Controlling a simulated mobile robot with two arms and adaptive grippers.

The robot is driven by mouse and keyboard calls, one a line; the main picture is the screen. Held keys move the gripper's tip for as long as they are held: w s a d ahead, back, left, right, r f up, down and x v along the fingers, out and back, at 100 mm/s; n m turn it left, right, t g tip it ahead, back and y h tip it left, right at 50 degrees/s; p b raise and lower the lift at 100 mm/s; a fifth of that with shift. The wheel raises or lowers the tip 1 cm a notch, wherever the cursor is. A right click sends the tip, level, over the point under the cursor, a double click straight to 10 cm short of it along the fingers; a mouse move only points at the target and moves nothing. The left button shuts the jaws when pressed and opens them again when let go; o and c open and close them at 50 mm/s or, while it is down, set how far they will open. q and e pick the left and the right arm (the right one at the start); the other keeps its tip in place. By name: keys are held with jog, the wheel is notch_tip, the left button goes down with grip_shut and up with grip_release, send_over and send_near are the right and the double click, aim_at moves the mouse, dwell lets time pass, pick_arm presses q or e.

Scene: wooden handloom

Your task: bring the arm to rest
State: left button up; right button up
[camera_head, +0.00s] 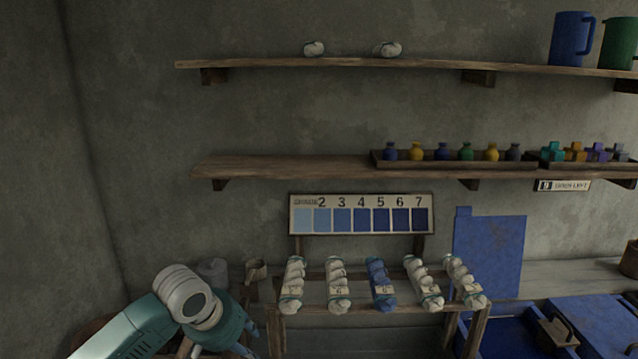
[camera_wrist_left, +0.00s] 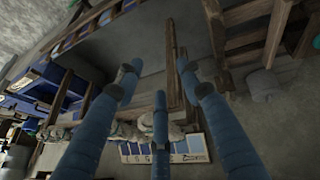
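My left arm (camera_head: 135,335) comes in from the lower left in the head view. Its gripper (camera_head: 245,338) is at the bottom of the picture, left of the wooden yarn rack, and is partly cut off or hidden by the wrist. In the left wrist view the blue fingers of the left gripper (camera_wrist_left: 158,85) are spread apart with nothing between them, so it is open and empty. My right gripper is in neither view.
A wooden rack (camera_head: 330,307) holds several white skeins and one blue skein (camera_head: 381,284). A numbered shade card (camera_head: 361,214) stands above it. Blue trays (camera_head: 512,335) lie at right. Two wall shelves carry small bottles and jugs. The wall at left is bare.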

pick_arm(q)
jog(key=a+f+b, duration=0.3)
jog(key=f, duration=2.2)
jog(key=s+a+f+y+b, duration=0.1)
jog(key=s+a+f, duration=0.1)
jog(key=s+f, duration=0.6)
jog(key=s+a+f+b, duration=0.15)
jog(key=s+f, duration=0.25)
jog(key=f, duration=0.7)
jog(key=s+a+f+m+g+y+b, duration=0.1)
jog(key=s+f, duration=0.7)
jog(key=s, duration=0.2)
jog(key=s+a+f+g+b, duration=0.1)
jog(key=s+f, duration=0.7)
jog(key=s, duration=0.3)
jog(key=s+f+m+g, duration=0.1)
jog(key=s+f, duration=0.2)
jog(key=s, duration=0.8)
jog(key=s+d+f+m+g+b, duration=0.1)
jog(key=s+f, duration=0.2)
jog(key=s, duration=0.8)
jog(key=shift+f+b, duration=0.3)
jog(key=shift+f, duration=0.05)
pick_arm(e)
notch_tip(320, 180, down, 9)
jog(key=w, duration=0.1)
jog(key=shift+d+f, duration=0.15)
